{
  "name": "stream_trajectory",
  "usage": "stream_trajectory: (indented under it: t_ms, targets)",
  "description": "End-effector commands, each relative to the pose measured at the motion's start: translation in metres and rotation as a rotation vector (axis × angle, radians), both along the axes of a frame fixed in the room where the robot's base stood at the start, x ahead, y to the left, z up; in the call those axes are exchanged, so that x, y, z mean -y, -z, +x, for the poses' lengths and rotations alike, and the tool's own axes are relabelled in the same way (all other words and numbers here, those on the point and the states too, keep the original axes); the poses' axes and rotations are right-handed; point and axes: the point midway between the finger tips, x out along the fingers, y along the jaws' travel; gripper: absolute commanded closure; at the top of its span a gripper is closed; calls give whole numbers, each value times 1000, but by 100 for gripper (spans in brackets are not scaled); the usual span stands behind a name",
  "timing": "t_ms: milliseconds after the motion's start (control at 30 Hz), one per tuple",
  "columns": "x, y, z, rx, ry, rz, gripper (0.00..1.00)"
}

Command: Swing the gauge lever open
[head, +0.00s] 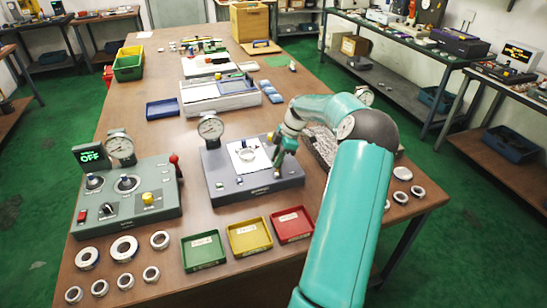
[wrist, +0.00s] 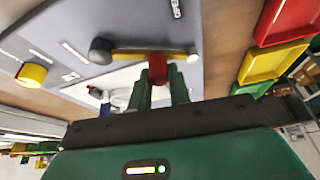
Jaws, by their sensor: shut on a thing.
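The grey gauge fixture (head: 225,188) stands mid-table in the head view, with a dial gauge (head: 209,127) at its back left and a white plate holding a ring (head: 247,155). My gripper (head: 281,160) is low over the fixture's right side. My green fingers (wrist: 158,76) are shut on a red part at the lever. The lever is mostly hidden behind my gripper in the head view.
A green-grey control box (head: 150,215) with an OFF display stands left of the fixture. Green (head: 203,262), yellow (head: 264,247) and red (head: 307,225) trays lie in front. Loose rings (head: 124,247) lie front left, others at right. A grey instrument (head: 225,101) stands behind.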

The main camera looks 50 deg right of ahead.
Motion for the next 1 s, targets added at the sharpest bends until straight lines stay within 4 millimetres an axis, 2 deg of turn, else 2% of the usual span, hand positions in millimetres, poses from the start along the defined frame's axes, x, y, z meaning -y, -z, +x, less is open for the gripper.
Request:
stream_trajectory:
  t_ms: [300, 700, 733, 833, 1000]
  targets:
    - [4, 0, -4, -1, -86, -1, 100]
    - [4, 0, -6, -1, -93, -2, 100]
    - [4, 0, -6, -2, -94, -1, 79]
    - [4, 0, -6, -2, -92, -1, 60]
    - [4, 0, -5, -2, -92, -1, 59]
